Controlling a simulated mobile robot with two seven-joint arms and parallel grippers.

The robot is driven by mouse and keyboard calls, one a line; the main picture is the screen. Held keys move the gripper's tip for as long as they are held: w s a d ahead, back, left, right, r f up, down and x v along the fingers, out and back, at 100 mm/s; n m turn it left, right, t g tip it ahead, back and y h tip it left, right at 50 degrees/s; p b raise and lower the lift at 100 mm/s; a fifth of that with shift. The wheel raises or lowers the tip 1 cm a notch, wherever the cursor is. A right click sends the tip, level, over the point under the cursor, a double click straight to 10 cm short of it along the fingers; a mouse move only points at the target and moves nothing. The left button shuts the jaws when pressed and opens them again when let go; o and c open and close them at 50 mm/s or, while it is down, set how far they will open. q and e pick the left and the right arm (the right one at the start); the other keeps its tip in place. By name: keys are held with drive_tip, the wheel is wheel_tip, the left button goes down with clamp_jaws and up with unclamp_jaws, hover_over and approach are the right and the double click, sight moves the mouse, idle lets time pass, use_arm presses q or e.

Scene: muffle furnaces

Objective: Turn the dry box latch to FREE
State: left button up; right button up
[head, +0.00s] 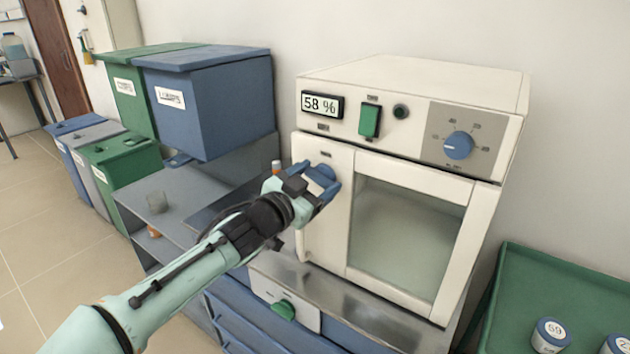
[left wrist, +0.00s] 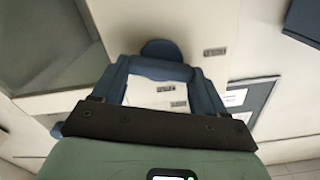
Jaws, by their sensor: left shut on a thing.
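The dry box (head: 320,240) is a cream cabinet with a glass door (head: 405,235) that appears closed. Its blue latch (head: 322,174) is on the upper left of the front, partly hidden by my left gripper (head: 320,184). In the left wrist view, the left gripper (left wrist: 161,84) has its fingers on either side of the latch's blue bar (left wrist: 160,69), with a round blue part (left wrist: 162,49) beyond it. The gripper is shut on the latch. Small label plates (left wrist: 215,52) near the latch are too small to read. My right gripper is not in view.
The dry box panel has a display (head: 322,104) reading 58 %, a green switch (head: 370,121) and a blue dial (head: 458,145). Blue (head: 225,110) and green (head: 125,90) bins stand at left. A green tray (head: 535,270) with labelled jars is at lower right.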

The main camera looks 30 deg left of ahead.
use_arm(q)
drive_tip(key=m+b, duration=0.1)
drive_tip(key=m, duration=0.5)
drive_tip(key=shift+d+f+m, duration=0.1)
drive_tip(key=shift+d+m, duration=0.05)
drive_tip(key=shift+m, duration=0.15)
drive_tip(key=m+b, duration=0.1)
drive_tip(key=m, duration=0.3)
drive_tip(key=shift+f, duration=0.15)
drive_tip(key=shift+m, duration=1.7)
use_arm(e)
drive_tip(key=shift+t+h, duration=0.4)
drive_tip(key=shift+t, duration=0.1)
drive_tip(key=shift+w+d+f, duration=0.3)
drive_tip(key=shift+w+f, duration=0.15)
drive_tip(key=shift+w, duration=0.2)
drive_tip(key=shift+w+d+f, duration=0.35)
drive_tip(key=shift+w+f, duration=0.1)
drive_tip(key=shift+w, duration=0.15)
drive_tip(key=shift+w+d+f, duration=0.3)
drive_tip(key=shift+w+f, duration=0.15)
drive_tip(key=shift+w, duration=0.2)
use_arm(q)
drive_tip(key=o, duration=1.1)
drive_tip(key=shift+c, duration=0.2)
drive_tip(key=shift+s, duration=0.15)
